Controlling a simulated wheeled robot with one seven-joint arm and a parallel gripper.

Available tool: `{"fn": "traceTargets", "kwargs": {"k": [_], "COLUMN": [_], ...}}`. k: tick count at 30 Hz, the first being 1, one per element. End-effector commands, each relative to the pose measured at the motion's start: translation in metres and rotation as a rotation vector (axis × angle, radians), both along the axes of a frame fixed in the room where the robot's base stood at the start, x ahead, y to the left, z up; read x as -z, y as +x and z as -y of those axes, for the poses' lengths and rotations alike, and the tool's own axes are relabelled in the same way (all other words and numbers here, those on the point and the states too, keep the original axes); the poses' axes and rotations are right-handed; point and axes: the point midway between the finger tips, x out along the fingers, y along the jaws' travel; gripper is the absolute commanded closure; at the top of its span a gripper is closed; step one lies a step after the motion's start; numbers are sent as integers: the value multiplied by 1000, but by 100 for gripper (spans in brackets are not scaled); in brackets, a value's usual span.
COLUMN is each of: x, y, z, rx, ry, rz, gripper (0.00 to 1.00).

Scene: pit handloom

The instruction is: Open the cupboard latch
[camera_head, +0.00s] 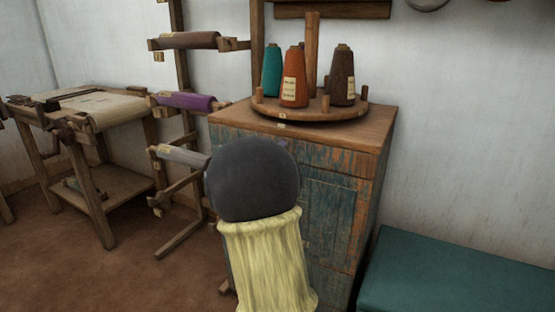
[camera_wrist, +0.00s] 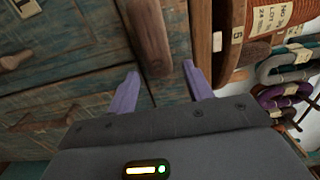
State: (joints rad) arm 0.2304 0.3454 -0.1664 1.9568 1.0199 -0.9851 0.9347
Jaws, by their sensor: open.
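The cupboard (camera_head: 337,205) has worn blue paint and a brown wooden top. My own arm, a dark rounded part above a pale yellow cover, hides the left of its front in the head view. My gripper (camera_wrist: 160,71) shows in the wrist view with two purple fingers, apart and open. A dark brown wooden bar (camera_wrist: 148,32) lies between and beyond the fingertips; contact cannot be told. I cannot tell whether this bar is the latch. The blue cupboard front (camera_wrist: 85,55) also bears a wooden knob (camera_wrist: 12,60) and a second wooden piece (camera_wrist: 45,121).
A round wooden rack (camera_head: 310,109) with yarn cones stands on the cupboard. A teal bench (camera_head: 455,275) is at the right. A stand with yarn rollers (camera_head: 186,102) and a small table (camera_head: 92,108) are at the left. Brown floor is clear at the lower left.

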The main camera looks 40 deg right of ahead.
Motion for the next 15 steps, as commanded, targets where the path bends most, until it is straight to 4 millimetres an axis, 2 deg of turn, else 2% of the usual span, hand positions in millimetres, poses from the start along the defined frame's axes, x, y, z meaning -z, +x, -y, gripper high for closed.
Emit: {"fn": "traceTargets", "kwargs": {"k": [5, 8, 15], "x": [-1, -2, -3], "y": [-2, -7, -24], "z": [-7, -19, -61], "rx": [-2, -4, -5], "ry": [0, 0, 0], "rz": [0, 0, -1], "gripper": [49, 49, 49]}}
